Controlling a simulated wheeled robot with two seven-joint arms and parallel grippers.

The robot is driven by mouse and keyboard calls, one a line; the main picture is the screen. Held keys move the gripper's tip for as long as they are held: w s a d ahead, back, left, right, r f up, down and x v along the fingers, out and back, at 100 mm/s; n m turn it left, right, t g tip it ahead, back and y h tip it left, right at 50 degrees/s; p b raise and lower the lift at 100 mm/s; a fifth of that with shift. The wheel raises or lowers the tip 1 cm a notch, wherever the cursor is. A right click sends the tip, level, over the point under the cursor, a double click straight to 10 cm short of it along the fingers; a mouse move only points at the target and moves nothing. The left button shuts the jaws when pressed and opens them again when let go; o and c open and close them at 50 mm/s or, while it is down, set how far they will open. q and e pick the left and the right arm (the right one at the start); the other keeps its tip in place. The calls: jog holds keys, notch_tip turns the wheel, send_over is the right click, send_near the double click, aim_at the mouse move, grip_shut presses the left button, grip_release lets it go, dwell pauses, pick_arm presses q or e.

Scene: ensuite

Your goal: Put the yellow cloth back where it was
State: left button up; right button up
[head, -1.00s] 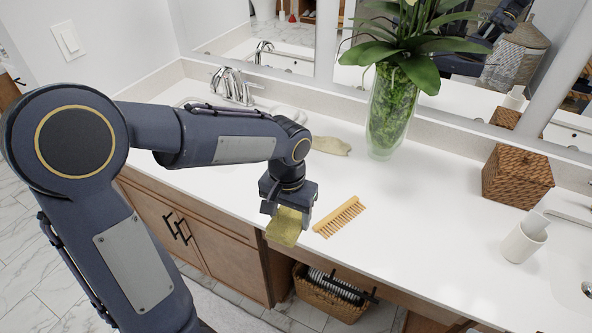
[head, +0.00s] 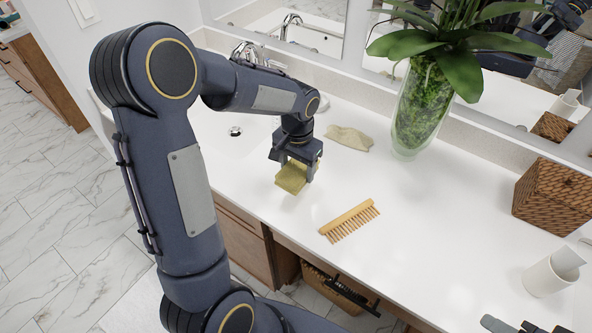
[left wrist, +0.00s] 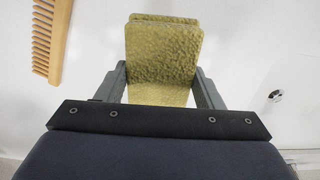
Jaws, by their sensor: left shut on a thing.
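The yellow cloth (head: 291,178) is a folded, olive-yellow textured piece. My left gripper (head: 297,166) is shut on it and holds it over the white counter, left of the comb and in front of a beige cloth. In the left wrist view the cloth (left wrist: 163,60) stands between the two fingers of the left gripper (left wrist: 162,88). Whether it touches the counter I cannot tell. My right gripper does not show clearly as a gripper; only dark parts appear at the bottom right of the head view.
A wooden comb (head: 349,221) lies on the counter (head: 430,240); it also shows in the left wrist view (left wrist: 48,40). A beige cloth (head: 349,138) lies behind. A sink drain (head: 235,131) is left.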

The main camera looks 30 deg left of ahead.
aim_at(296, 175)
pick_arm(q)
jog(key=shift+w+a+f, duration=0.3)
jog(key=shift+w+f, duration=0.1)
jog(key=shift+f, duration=0.2)
jog(key=shift+w+a+f, duration=0.3)
jog(key=shift+w+f, duration=0.05)
jog(key=shift+f, duration=0.2)
jog(key=shift+a+f+p, duration=0.1)
jog(key=shift+f+p, duration=0.25)
jog(key=shift+f, duration=1.35)
jog(key=shift+w+f, duration=0.1)
jog(key=shift+f, duration=0.15)
jog(key=o, duration=0.9)
jog(key=shift+r, duration=0.1)
jog(key=shift+o, duration=0.2)
